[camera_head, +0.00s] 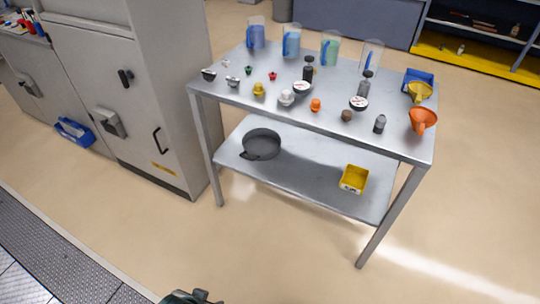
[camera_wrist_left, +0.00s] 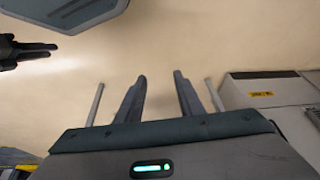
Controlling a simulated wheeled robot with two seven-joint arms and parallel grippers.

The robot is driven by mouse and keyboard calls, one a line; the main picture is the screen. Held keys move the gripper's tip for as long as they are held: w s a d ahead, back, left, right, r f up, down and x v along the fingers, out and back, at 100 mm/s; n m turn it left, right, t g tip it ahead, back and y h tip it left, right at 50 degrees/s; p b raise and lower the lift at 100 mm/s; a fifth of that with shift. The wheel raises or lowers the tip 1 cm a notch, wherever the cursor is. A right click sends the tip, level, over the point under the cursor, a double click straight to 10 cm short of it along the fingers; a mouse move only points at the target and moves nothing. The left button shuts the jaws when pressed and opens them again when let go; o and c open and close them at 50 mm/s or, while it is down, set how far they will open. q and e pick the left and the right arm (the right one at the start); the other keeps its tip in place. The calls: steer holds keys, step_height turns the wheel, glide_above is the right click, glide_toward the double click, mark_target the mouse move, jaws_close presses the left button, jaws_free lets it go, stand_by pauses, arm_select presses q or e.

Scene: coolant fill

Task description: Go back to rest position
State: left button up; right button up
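My left gripper (camera_wrist_left: 160,78) shows in the left wrist view with its two fingers apart and nothing between them. It points over bare floor. At the left edge of that view is a dark gripper (camera_wrist_left: 50,50), which looks like my right one; whether it is open or shut is unclear. In the head view only a small dark piece of my own body shows at the bottom edge, and neither gripper can be made out clearly. Both arms are away from the metal table (camera_head: 300,192).
The table holds jugs (camera_head: 291,45), caps, gauges and an orange funnel (camera_head: 423,121). Its lower shelf bears a dark pan (camera_head: 261,144) and a yellow bin (camera_head: 354,179). A grey cabinet (camera_head: 130,100) stands left. The floor in front is clear.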

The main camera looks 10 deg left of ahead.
arm_select(q)
steer(key=s+d+f+t, duration=0.1)
steer(key=s+f, duration=0.1)
steer(key=f, duration=1.1)
steer(key=s+d+f+t+h, duration=0.1)
steer(key=s+d+f, duration=0.1)
steer(key=f, duration=1.2)
steer(key=shift+f+m, duration=0.2)
steer(key=shift+m, duration=0.1)
steer(key=shift+s+d, duration=0.1)
steer(key=shift+s, duration=0.05)
